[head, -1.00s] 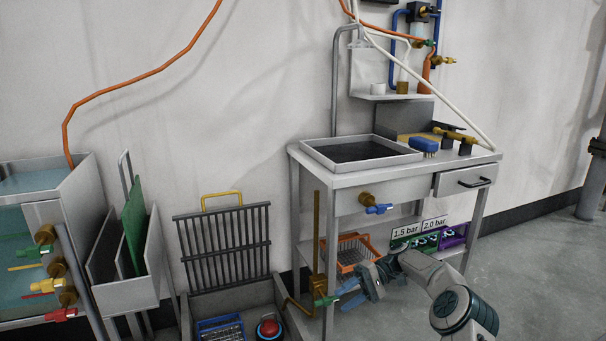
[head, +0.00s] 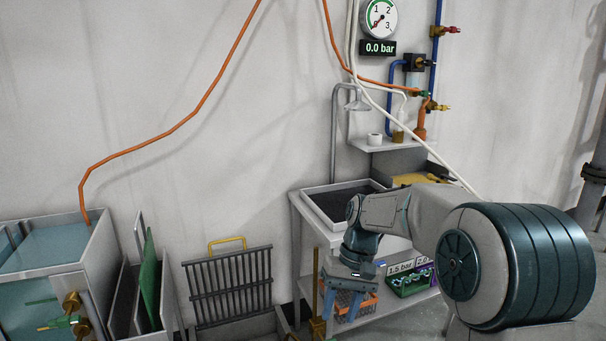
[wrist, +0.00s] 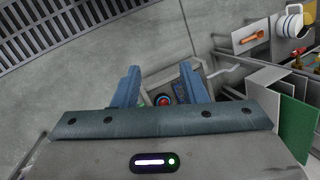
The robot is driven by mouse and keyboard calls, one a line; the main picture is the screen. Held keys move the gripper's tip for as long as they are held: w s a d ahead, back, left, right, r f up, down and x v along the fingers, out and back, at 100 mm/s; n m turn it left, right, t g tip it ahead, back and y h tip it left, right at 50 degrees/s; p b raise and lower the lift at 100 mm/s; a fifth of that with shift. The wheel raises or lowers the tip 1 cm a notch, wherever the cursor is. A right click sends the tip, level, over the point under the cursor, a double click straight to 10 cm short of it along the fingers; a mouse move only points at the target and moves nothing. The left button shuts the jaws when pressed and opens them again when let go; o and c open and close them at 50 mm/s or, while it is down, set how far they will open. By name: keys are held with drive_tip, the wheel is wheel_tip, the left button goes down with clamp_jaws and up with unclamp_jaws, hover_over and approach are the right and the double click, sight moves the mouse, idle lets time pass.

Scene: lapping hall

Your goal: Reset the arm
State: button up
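My gripper (head: 343,299) hangs pointing down in front of the workbench (head: 292,205) in the head view, with my arm folded above it. In the wrist view my gripper (wrist: 160,84) shows its two blue fingers well apart, with nothing held between them. Beyond the fingertips, lower down, a red button (wrist: 163,100) shows near the floor.
A water tank (head: 75,245) stands at the left, beside a bin holding a green board (head: 150,280). A black grate (head: 228,285) leans at the wall. A gauge (head: 378,17) reading 0.0 bar hangs above the bench. Open floor (wrist: 100,75) shows in the wrist view.

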drive_tip(key=s+d+r+t+h+p, duration=0.1)
drive_tip(key=s+d+r+t+p, duration=0.1)
drive_tip(key=s+r+p, duration=0.5)
drive_tip(key=s+d+r+m+t+h+p, duration=0.1)
drive_tip(key=s+d+r+t+p, duration=0.2)
drive_tip(key=s+r, duration=0.7)
drive_tip(key=s+d+p, duration=0.1)
drive_tip(key=d+p, duration=0.1)
drive_tip(key=p, duration=0.2)
drive_tip(key=shift+s+d+m+t+h, duration=0.15)
drive_tip(key=shift+s+m+t+h, duration=0.15)
drive_tip(key=shift+s+h, duration=0.1)
